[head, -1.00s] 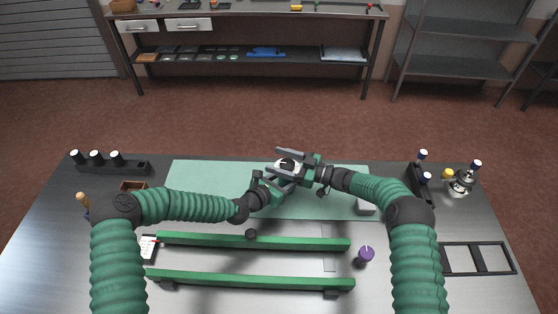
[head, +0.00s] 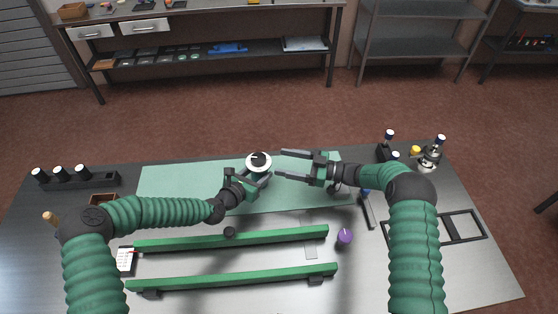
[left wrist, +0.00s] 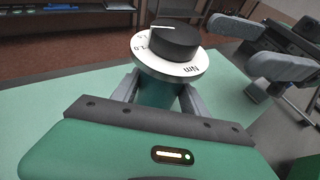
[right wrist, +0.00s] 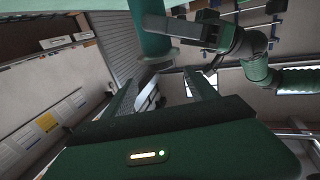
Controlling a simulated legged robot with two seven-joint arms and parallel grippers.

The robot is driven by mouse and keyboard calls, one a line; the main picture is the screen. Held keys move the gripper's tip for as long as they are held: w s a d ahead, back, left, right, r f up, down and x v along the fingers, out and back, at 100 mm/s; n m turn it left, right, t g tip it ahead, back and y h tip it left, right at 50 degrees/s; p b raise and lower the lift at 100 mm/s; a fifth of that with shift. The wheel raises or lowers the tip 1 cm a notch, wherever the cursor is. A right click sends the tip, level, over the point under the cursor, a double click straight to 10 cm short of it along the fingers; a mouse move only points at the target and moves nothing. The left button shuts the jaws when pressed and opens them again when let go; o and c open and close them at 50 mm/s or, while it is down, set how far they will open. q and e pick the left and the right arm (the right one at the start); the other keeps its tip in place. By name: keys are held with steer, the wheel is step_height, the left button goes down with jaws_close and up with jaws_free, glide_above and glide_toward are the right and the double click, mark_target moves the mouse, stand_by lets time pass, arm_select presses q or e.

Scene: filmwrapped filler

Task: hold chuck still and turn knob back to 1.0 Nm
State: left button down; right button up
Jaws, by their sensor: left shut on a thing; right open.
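My left gripper (head: 256,178) is shut on the chuck, a green cylinder (left wrist: 158,92) held upright above the mat. A white dial (left wrist: 168,64) sits on its top, with a black knob (left wrist: 174,42) on the dial. The knob has a white line pointing left in the left wrist view; dial marks include "1.0" and "Nm". The dial also shows in the head view (head: 259,168). My right gripper (head: 282,165) is open and empty, just right of the knob and apart from it. The chuck's green body also shows in the right wrist view (right wrist: 150,32).
A pale green mat (head: 170,185) lies under the arms. Two green rails (head: 230,239) lie in front, with a purple-topped piece (head: 345,237) to their right. A black frame (head: 462,227) lies at the right.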

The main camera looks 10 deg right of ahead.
arm_select(q)
steer(key=shift+s+f, duration=0.1)
steer(key=shift+f, duration=0.05)
steer(key=c, duration=0.5)
jaws_free()
